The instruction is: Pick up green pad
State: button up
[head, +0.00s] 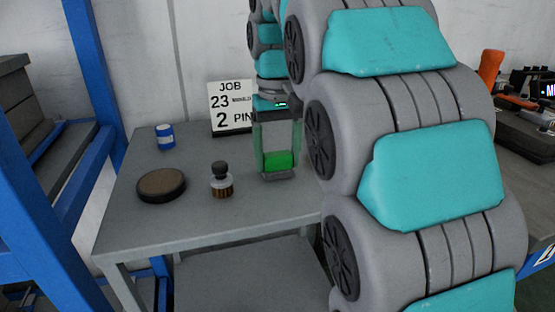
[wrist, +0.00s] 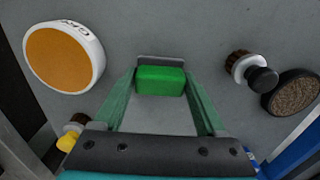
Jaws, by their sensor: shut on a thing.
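The green pad (head: 279,160) sits between the two fingers of my gripper (head: 278,158) over the right part of the grey table. In the wrist view the pad (wrist: 161,82) is a bright green block, with a finger of my gripper (wrist: 161,84) against each end. My gripper is shut on it. A dark grey piece (wrist: 160,60) shows right along the pad's far edge; whether it is joined to the pad is unclear. I cannot tell whether the pad is touching the table.
On the table (head: 150,225) stand a brown-topped round disc (head: 162,184), a black-knobbed brush (head: 221,182), a blue can (head: 165,137) and a JOB sign (head: 231,106). An orange-faced white round container (wrist: 64,58) shows in the wrist view. A blue post (head: 92,65) rises at left.

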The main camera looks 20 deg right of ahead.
notch_tip(320, 180, up, 3)
jog(key=shift+w+f+p, duration=0.1)
jog(key=shift+p, duration=0.5)
jog(key=s+a, duration=0.2)
jog(key=s, duration=0.5)
jog(key=s+a+r, duration=0.1)
jog(key=s+a, duration=0.2)
jog(key=s, duration=0.5)
jog(key=shift+s+r, duration=0.2)
jog(key=shift+r, duration=0.05)
jog(key=o, duration=0.9)
jog(key=shift+c, duration=0.2)
jog(key=c, duration=0.7)
jog(key=shift+s, duration=0.1)
